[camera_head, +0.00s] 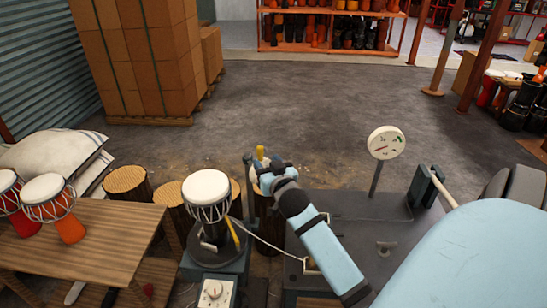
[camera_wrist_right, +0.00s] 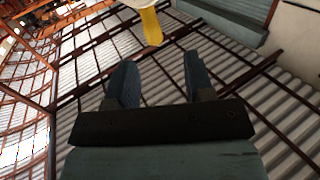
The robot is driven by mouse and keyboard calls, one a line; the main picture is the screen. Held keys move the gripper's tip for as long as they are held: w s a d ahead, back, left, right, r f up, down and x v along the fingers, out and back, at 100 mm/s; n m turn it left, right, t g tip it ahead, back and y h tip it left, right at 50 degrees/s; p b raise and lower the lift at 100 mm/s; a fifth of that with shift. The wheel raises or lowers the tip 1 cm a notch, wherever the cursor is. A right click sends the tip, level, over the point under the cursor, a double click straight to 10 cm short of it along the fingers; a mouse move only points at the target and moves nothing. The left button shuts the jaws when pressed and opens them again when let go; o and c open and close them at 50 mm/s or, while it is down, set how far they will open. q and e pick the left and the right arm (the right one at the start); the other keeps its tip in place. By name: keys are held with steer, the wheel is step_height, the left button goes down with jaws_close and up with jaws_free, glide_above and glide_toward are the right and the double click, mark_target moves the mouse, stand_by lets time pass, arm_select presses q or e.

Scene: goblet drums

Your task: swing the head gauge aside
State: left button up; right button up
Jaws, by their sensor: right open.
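A goblet drum with a white head (camera_head: 207,188) stands upright in a dark holder. A dark post (camera_head: 248,172) rises just right of it, and a yellow grip (camera_head: 260,153) shows near its top. I take these to belong to the head gauge, but my gripper hides much of that area. My right gripper (camera_head: 262,168) is beside the post and grip. In the wrist view, its two blue-grey fingers (camera_wrist_right: 158,75) are apart with nothing between them. The yellow grip (camera_wrist_right: 152,27) is beyond the fingertips there, hanging from a pale part. My left gripper is not in view.
A round dial (camera_head: 386,142) stands on a thin post at the dark bench (camera_head: 350,205). A white control box (camera_head: 214,293) sits in front of the drum. Open floor lies beyond.

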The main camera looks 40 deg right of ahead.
steer(key=shift+v, duration=2.3)
